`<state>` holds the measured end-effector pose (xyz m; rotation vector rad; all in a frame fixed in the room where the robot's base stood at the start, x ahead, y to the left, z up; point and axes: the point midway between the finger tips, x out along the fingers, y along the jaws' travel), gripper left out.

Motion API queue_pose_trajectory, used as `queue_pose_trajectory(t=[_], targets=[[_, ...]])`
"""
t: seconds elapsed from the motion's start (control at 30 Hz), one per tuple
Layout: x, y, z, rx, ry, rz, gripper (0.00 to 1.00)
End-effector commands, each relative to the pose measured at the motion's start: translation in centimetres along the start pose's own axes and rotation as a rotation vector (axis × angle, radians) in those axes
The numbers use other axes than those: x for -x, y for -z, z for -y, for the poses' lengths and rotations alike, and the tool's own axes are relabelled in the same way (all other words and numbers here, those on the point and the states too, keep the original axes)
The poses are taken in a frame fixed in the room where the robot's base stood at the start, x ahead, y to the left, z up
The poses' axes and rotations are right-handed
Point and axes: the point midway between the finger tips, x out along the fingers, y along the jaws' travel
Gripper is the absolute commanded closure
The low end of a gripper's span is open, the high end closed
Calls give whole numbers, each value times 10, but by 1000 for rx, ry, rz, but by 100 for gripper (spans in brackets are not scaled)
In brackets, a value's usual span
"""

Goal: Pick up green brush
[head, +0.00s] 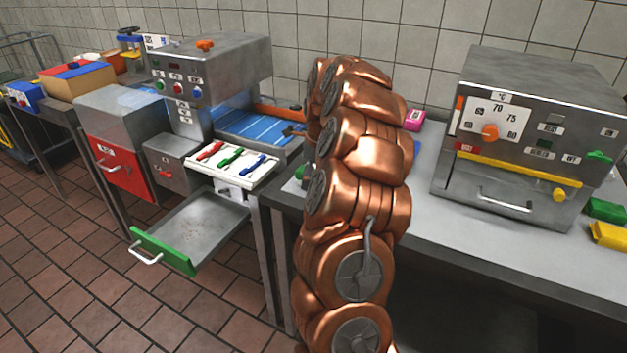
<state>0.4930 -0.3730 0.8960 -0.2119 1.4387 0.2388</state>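A small green brush (231,157) lies on a white rack (225,177), between a red brush (210,151) and a blue brush (252,164). The rack sits at the front of the machine, above an open drawer. My copper arm rises in the middle of the picture, to the right of the rack. A dark part that looks like my gripper (294,131) shows just left of the arm, beyond the brushes and apart from them. It is small and mostly hidden by the arm, so its fingers cannot be made out.
The open metal drawer (190,232) with a green front juts out below the rack. A blue conveyor (240,126) lies behind it. A steel oven (535,130) stands on the right table, with green (606,210) and yellow (608,235) blocks beside it. Tiled floor is clear in front.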

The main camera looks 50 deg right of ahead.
Motion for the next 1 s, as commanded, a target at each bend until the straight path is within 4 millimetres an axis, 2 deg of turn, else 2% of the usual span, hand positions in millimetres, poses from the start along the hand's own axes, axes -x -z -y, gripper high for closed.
queue_pose_trajectory(t=[0.57,1.0], targets=[[-2,0,0,0,0,0,25],[-2,0,0,0,0,0,70]])
